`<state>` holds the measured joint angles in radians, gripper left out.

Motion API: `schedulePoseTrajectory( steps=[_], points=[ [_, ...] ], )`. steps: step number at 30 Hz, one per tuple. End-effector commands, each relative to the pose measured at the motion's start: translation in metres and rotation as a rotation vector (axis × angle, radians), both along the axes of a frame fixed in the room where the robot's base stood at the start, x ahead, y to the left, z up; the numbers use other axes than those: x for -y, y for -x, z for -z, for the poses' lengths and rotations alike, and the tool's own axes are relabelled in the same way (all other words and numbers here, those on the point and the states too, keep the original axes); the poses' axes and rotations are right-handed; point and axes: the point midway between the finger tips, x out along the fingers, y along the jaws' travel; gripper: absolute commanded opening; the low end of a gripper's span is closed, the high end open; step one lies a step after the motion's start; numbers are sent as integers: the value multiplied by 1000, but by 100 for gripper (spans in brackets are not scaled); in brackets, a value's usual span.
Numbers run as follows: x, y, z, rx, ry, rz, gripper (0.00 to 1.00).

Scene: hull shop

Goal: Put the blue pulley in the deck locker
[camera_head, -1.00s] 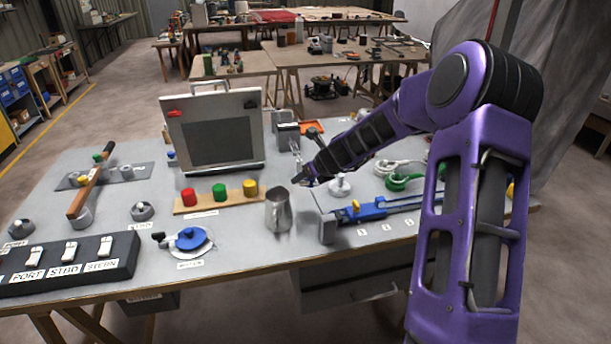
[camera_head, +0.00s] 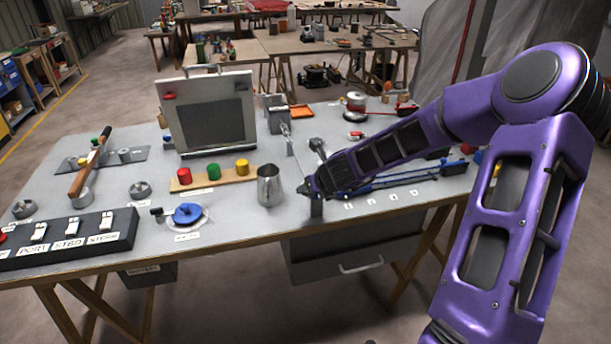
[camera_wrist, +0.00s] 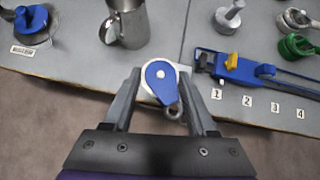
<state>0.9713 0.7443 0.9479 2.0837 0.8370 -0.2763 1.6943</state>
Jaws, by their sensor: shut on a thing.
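The blue pulley (camera_wrist: 160,74), blue on a white sheave with a metal eye, sits between the fingers of my gripper (camera_wrist: 162,90) in the wrist view. My gripper is shut on it, near the table's front edge. In the head view my gripper (camera_head: 308,189) is just right of the steel jug (camera_head: 270,188), and the pulley cannot be made out there. A grey drawer-like unit (camera_head: 320,262) with a bar handle hangs under the table front. It looks shut; I see no label naming it the deck locker.
The jug (camera_wrist: 128,22) stands close to my gripper. A blue rail fixture (camera_wrist: 245,68) with numbered labels lies to the right. A blue-topped winch (camera_head: 187,214) and switch box (camera_head: 75,240) are at the left. The floor before the table is clear.

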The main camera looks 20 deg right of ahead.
Motion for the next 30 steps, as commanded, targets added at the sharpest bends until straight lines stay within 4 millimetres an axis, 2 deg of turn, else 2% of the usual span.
schedulePoseTrajectory(
  steps=[11,19,21,26,30],
  points=[
    [8,61,16,0,-2,151,0],
    [7,58,15,4,6,146,0],
    [8,58,32,2,-1,151,0],
    [8,58,55,2,-1,151,0],
    [8,58,82,2,0,150,0]
  ],
)
